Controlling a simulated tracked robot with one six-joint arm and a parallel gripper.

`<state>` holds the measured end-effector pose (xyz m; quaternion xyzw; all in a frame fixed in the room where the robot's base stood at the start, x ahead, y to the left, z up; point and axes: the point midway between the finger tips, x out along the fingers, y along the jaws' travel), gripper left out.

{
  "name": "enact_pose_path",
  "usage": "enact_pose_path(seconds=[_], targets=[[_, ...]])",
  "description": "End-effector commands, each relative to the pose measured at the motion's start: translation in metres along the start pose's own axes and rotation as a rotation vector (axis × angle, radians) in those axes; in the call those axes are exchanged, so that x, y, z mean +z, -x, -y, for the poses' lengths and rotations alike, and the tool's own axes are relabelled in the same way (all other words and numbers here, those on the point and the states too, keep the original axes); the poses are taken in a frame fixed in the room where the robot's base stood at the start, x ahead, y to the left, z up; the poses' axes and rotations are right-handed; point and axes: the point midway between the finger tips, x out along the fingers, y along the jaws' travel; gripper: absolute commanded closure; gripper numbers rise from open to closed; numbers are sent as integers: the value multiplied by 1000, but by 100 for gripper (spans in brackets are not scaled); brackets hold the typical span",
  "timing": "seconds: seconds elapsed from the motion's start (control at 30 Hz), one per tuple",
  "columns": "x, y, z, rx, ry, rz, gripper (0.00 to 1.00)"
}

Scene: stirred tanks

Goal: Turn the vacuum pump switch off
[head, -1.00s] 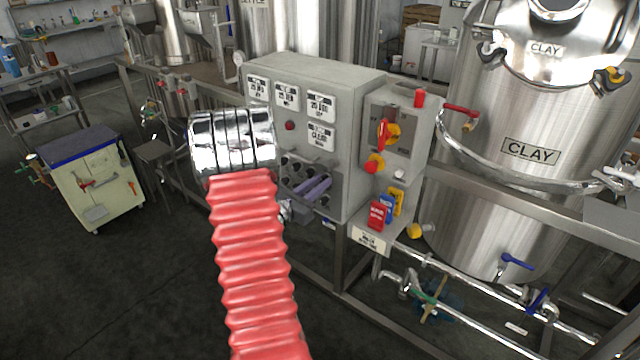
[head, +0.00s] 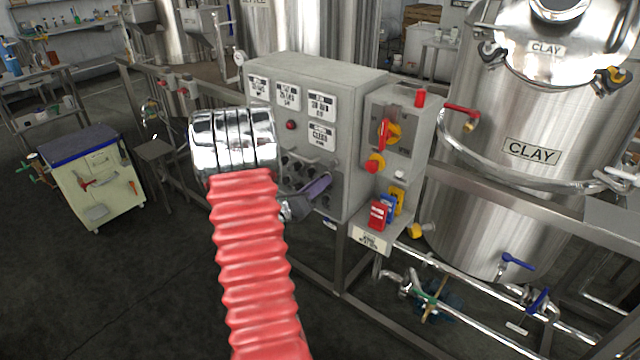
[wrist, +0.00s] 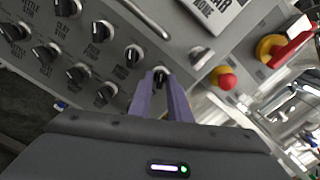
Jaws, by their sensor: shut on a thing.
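My gripper (wrist: 161,86) has two purple fingers closed on a small black knob (wrist: 160,72) at the lower right of the knob group in the wrist view. The knob sits between the fingertips, and its label is not readable. In the head view the purple fingers (head: 319,187) reach the lower front of the grey control panel (head: 357,110). My arm hides part of the knob rows there. Several other black rotary switches (wrist: 103,31) with white pointer marks lie to the left in the wrist view. Their small labels are hard to read, so I cannot tell surely which is the vacuum pump switch.
A red mushroom button (wrist: 224,78) and a red-and-yellow rotary switch (wrist: 283,46) are right of the fingers. A metal bar handle (wrist: 146,18) crosses above the knobs. Red, blue and yellow tags (head: 378,214) hang below the panel's right box. A steel clay tank (head: 530,150) stands right.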

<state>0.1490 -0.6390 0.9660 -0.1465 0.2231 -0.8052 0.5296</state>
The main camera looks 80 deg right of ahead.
Motion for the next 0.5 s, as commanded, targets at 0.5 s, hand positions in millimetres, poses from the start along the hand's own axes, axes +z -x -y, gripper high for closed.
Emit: enact_pose_path(seconds=[0.5], targets=[[-3, -1, 2, -4, 2, -6, 73]])
